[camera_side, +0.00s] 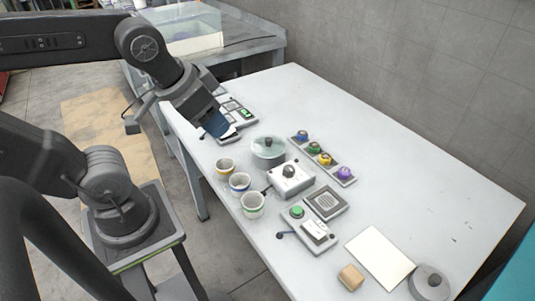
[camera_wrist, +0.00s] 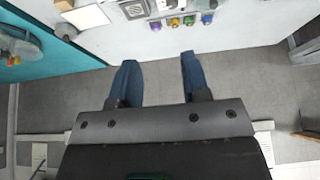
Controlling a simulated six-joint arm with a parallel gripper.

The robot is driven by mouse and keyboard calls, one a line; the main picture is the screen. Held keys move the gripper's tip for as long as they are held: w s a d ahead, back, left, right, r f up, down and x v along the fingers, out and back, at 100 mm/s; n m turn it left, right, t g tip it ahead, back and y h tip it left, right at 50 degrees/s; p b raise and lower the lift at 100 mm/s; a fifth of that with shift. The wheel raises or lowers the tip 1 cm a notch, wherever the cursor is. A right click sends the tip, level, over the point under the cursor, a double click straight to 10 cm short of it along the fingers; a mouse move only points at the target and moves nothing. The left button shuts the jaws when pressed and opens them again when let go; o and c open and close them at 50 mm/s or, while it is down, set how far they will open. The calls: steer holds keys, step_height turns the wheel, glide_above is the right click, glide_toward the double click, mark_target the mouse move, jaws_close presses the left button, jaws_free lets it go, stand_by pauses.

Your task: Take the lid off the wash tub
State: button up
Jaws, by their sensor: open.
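The wash tub (camera_side: 268,159) is a round grey tub on the white table, left of the table's middle in the side view. Its lid (camera_side: 268,146) is on it, pale and see-through with a dark knob on top. My gripper (camera_side: 222,133) is above the table's left edge, up and to the left of the tub, and does not touch it. In the wrist view my gripper (camera_wrist: 157,85) shows two blue fingers set wide apart with nothing between them. I cannot make out the tub in the wrist view.
Three cups with coloured rims (camera_side: 239,183) stand in front of the tub. A box with a dark knob (camera_side: 291,178) is to its right. A rack of coloured knobs (camera_side: 325,159) lies behind. A wooden block (camera_side: 351,277) and white board (camera_side: 380,257) are nearer. The table's far right is clear.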

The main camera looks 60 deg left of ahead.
steer(key=shift+o, duration=1.2)
steer(key=n+g+y, duration=0.1)
steer(key=n+g, duration=0.3)
steer(key=n, duration=0.5)
glide_above(269, 139)
steer(key=s, duration=0.2)
steer(key=f, duration=1.7)
steer(key=shift+w+d+f, duration=0.2)
steer(key=shift+f, duration=0.1)
steer(key=shift+w+a+f, duration=0.1)
steer(key=shift+w+f, duration=0.15)
steer(key=shift+f, duration=0.65)
steer(key=shift+w+f, duration=0.2)
steer(key=shift+f, duration=0.75)
steer(key=shift+w+a+f, duration=0.1)
steer(key=shift+w+f, duration=0.15)
steer(key=shift+f, duration=0.65)
